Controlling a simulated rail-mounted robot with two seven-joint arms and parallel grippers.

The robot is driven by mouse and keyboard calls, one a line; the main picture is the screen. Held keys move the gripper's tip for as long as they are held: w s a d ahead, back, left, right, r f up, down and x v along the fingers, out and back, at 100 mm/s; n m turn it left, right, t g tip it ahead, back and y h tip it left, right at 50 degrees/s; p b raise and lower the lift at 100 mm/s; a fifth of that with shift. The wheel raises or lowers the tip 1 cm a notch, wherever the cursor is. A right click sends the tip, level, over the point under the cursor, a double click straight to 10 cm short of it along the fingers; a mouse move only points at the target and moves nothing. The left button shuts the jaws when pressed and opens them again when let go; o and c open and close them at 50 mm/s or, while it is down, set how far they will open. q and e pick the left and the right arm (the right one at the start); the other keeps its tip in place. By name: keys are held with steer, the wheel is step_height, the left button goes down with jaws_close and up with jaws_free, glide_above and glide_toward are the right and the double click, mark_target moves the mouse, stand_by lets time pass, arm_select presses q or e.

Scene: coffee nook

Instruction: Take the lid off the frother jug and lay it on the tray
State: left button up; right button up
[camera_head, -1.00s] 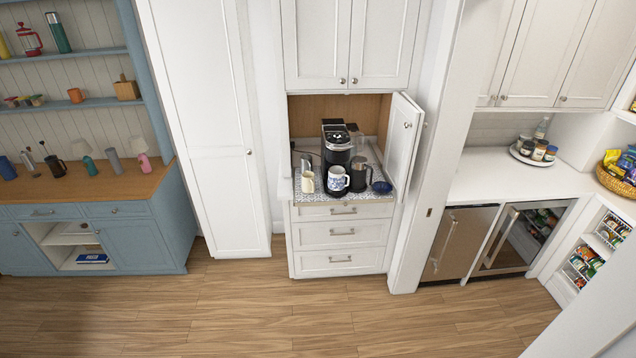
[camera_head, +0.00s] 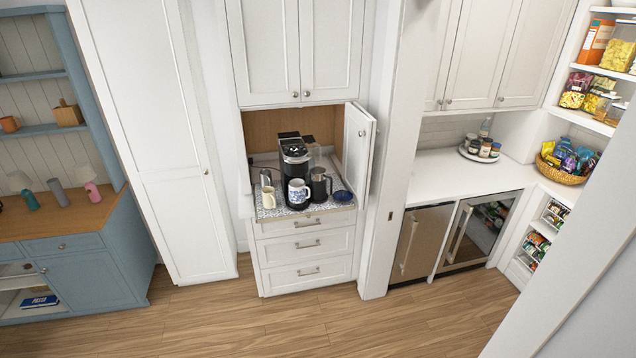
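A dark grey jug with a handle (camera_head: 319,184) stands just right of the black coffee machine (camera_head: 294,152) in the open cabinet nook. It looks like the frother jug; its lid is too small to make out. A patterned tray (camera_head: 269,213) lies under the machine and the cups, its front left part showing. A blue-and-white mug (camera_head: 298,192) is on the machine's base. A cream pitcher (camera_head: 268,197) stands to the left, with a silver vessel (camera_head: 266,177) behind it. Neither of my grippers is in view.
A small blue bowl (camera_head: 343,196) sits right of the jug. An open cabinet door (camera_head: 357,153) sticks out on the nook's right side. Drawers (camera_head: 307,246) are below. The wooden floor (camera_head: 330,325) in front is clear.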

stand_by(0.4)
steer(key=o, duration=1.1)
